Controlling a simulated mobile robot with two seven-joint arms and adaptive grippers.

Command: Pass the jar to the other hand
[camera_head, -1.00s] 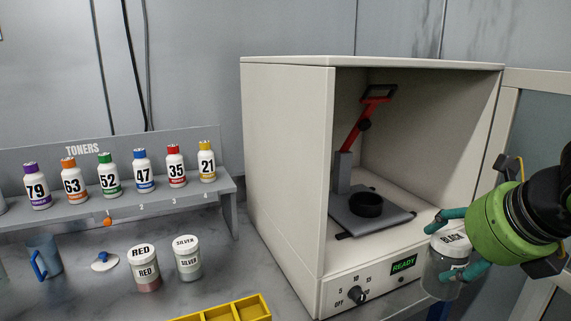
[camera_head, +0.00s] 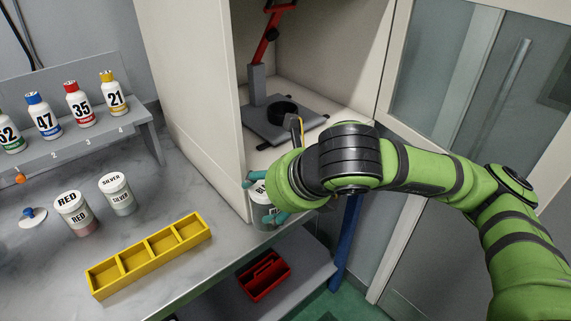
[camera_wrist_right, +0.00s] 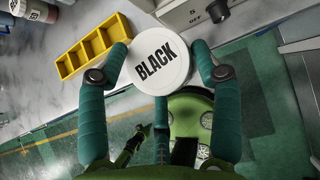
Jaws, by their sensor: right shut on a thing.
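My right gripper (camera_head: 258,198) is shut on the black jar (camera_head: 262,212), at the front of the white cabinet by the counter's right end. In the head view most of the jar is hidden behind my green right wrist. My left gripper is not in view.
The red jar (camera_head: 76,214) and silver jar (camera_head: 117,193) stand on the grey counter, beside a yellow divided tray (camera_head: 150,256). Toner bottles line a shelf at left. A red caddy (camera_head: 265,276) sits on the lower shelf. The white cabinet (camera_head: 190,90) is open.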

